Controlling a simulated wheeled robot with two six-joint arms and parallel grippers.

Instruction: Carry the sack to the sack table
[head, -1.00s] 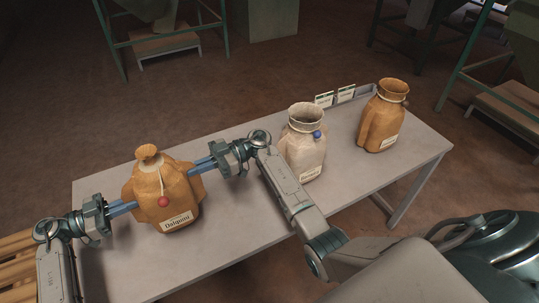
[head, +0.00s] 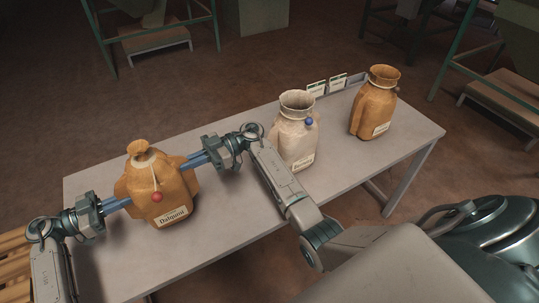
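An orange-brown sack (head: 163,188) with a tied neck, a red seal and a label that seems to read "Dalgund" is at the left part of a grey table (head: 247,226). My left gripper (head: 125,202) has its fingers at the sack's left side. My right gripper (head: 193,161) has its fingers at its right side. Both look closed on the sack's side bulges, and the fingertips are partly hidden there. The sack is upright. I cannot tell whether its base touches the tabletop.
A pale open-necked sack (head: 296,139) with a blue seal and an open-necked brown sack (head: 373,105) stand on the table's right half. Small cards (head: 327,85) stand at its back edge. A slatted wooden thing (head: 14,258) is at the far left. Green-framed stands (head: 150,40) are behind.

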